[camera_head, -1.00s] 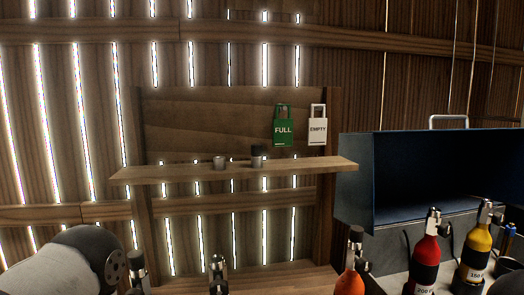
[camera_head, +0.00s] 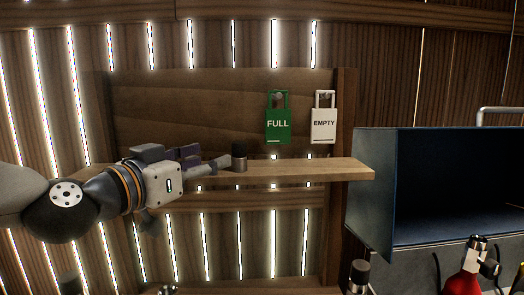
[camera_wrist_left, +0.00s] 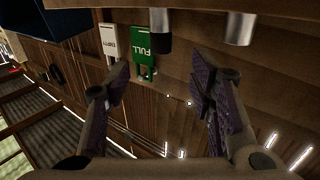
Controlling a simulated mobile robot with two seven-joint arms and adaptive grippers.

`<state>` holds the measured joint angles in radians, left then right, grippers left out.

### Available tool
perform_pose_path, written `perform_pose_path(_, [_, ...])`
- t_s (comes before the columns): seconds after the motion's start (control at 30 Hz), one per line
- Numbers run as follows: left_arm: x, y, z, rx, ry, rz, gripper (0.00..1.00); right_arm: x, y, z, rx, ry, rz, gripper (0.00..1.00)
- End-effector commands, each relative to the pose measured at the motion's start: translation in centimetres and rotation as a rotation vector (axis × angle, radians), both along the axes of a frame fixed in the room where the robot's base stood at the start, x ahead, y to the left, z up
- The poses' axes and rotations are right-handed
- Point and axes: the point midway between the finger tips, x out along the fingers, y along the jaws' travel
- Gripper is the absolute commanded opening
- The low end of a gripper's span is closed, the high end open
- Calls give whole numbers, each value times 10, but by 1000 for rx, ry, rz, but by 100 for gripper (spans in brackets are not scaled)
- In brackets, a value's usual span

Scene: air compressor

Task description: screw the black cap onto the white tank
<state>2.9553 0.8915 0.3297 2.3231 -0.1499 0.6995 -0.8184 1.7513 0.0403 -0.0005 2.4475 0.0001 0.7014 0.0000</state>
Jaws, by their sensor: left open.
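A small cylinder with a black upper part and a grey lower part (camera_head: 239,157), which looks like the black cap, stands upright on the wooden shelf (camera_head: 300,170). It also shows upside down in the wrist view (camera_wrist_left: 160,42), beside a plain light grey cylinder (camera_wrist_left: 239,28). My left gripper (camera_head: 207,163) is at the shelf, just left of the black-topped cylinder. In the wrist view its fingers (camera_wrist_left: 165,88) are apart, with nothing between them. I cannot make out a white tank. My right gripper is not in view.
Green FULL (camera_head: 278,120) and white EMPTY (camera_head: 323,120) tags hang behind the shelf. A blue open box (camera_head: 375,200) stands at right, with a red bottle (camera_head: 463,284) below it. Valve tops (camera_head: 360,272) rise along the bottom edge. The shelf's right end is clear.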

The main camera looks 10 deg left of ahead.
Motion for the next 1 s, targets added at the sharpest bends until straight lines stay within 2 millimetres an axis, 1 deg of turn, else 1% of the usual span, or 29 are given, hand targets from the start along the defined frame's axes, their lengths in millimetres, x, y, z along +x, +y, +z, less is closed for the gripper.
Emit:
perform_pose_path(0.07, [1, 0, 4, 0, -9, 0, 50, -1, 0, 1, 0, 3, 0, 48])
perform_pose_path(0.1, [6, -1, 4, 1, -10, 1, 50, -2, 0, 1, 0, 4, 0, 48])
perform_pose_path(0.17, [18, -5, 3, 4, -8, 1, 50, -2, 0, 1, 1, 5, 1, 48])
perform_pose_path(0.3, [48, -15, 2, 1, -7, 1, 50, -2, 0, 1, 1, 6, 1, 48])
perform_pose_path(0.47, [68, -21, 0, -1, -6, 1, 50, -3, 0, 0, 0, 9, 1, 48])
perform_pose_path(0.6, [96, -28, -10, -2, 2, 1, 50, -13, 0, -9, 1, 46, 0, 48])
perform_pose_path(0.7, [111, -32, -10, -1, 1, 1, 50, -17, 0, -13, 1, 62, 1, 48])
perform_pose_path(0.8, [116, -35, -6, -1, -4, 0, 50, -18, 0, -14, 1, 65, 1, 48])
perform_pose_path(0.97, [115, -35, -2, -2, -9, 0, 50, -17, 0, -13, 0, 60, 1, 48])
perform_pose_path(1.0, [115, -35, -2, -2, -9, 0, 43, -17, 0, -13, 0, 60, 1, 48])
